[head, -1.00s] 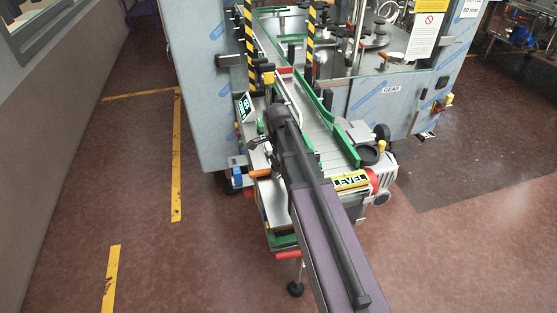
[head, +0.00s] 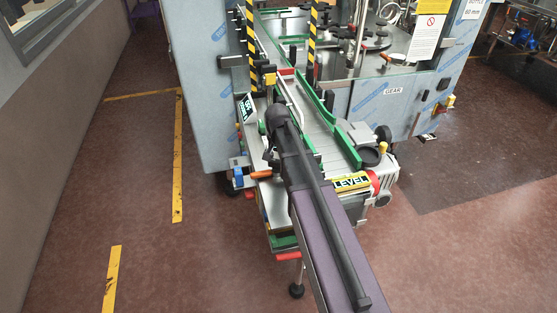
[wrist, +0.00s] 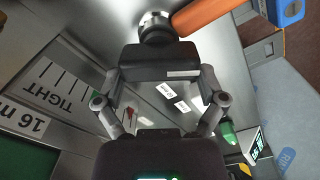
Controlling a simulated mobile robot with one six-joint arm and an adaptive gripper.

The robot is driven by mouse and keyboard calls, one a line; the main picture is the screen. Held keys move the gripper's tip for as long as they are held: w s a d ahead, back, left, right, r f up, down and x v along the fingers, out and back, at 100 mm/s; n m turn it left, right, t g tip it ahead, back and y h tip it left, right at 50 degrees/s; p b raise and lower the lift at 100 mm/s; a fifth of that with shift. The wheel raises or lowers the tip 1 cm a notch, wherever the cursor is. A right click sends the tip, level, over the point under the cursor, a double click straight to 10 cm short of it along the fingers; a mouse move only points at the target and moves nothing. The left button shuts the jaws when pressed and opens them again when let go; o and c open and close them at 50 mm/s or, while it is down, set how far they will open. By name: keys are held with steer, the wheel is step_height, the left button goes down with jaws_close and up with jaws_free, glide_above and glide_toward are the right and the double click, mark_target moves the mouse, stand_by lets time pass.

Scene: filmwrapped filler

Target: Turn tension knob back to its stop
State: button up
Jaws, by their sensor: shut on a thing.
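In the wrist view, a black block-shaped knob (wrist: 160,62) sits between the two fingers of my gripper (wrist: 160,88). The fingers are closed against its sides. A bright metal round part (wrist: 155,24) shows just beyond the knob. A plate marked TIGHT (wrist: 62,92), with scale lines, lies to the left; a small red pointer (wrist: 130,113) shows near it. How far the knob is turned cannot be read. In the head view my arm hides the knob and most of the gripper, over the near end of the conveyor (head: 322,140).
An orange cylinder (wrist: 205,12) is close beside the knob's metal part. A blue part (wrist: 288,10) is at the upper right. In the head view, a LEVEL sign (head: 351,183) and motor (head: 382,190) stand right of my arm. Floor is open at left.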

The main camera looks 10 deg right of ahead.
steer(key=shift+a+n, duration=0.15)
steer(key=shift+n, duration=1.15)
steer(key=o, duration=0.8)
